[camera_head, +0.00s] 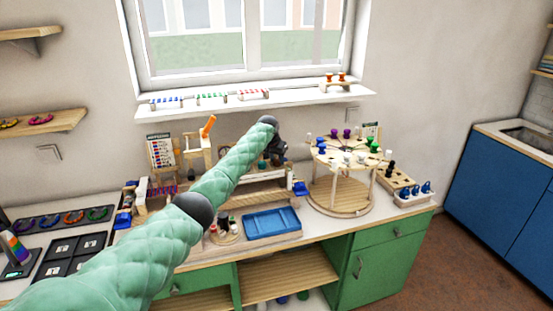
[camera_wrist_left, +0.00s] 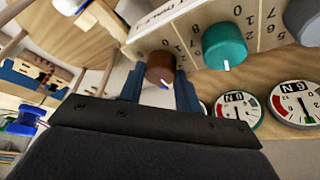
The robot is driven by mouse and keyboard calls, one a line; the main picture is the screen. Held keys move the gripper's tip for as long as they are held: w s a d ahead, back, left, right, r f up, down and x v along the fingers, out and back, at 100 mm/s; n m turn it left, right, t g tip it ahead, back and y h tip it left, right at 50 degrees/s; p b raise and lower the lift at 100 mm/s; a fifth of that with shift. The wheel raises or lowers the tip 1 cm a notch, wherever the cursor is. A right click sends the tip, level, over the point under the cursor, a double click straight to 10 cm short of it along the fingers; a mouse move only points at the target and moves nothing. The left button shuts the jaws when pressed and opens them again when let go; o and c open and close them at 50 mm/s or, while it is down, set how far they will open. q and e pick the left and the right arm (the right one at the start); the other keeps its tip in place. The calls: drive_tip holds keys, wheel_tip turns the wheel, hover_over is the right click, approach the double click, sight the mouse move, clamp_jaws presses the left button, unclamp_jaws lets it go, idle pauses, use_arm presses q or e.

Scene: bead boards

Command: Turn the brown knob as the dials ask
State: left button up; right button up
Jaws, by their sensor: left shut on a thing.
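The brown knob (camera_wrist_left: 160,68) sits on a light wooden panel with printed numbers in the left wrist view. My left gripper (camera_wrist_left: 160,88) has its two blue fingers on either side of the knob and is shut on it. A white mark shows low on the knob. A teal knob (camera_wrist_left: 224,47) is to its right. Two round dials, a teal-rimmed one (camera_wrist_left: 239,109) and a grey one (camera_wrist_left: 296,102), sit below the knobs. Any dial below the brown knob is mostly hidden by the gripper. In the head view my left gripper (camera_head: 278,150) is at the wooden bench unit; my right gripper does not show.
A grey knob (camera_wrist_left: 305,22) is at the wrist view's right edge. In the head view a round wooden stand (camera_head: 340,195) with coloured pegs is right of the gripper. A blue tray (camera_head: 270,223) lies in front. A windowsill (camera_head: 250,103) runs behind.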

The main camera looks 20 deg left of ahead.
use_arm(q)
drive_tip(key=shift+r, duration=0.1)
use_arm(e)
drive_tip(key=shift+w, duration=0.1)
use_arm(q)
drive_tip(key=o, duration=1)
drive_tip(key=shift+w, duration=0.1)
drive_tip(key=shift+c, duration=0.2)
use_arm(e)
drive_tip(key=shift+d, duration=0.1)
use_arm(q)
drive_tip(key=shift+r, duration=0.1)
drive_tip(key=shift+s+r+b, duration=0.3)
drive_tip(key=shift+r+b, duration=0.05)
drive_tip(key=shift+b, duration=0.05)
drive_tip(key=b+v, duration=0.1)
drive_tip(key=v, duration=0.3)
drive_tip(key=shift+a+r+b, duration=0.1)
drive_tip(key=shift+r+b, duration=0.2)
drive_tip(key=shift+b, duration=0.1)
drive_tip(key=shift+v, duration=1)
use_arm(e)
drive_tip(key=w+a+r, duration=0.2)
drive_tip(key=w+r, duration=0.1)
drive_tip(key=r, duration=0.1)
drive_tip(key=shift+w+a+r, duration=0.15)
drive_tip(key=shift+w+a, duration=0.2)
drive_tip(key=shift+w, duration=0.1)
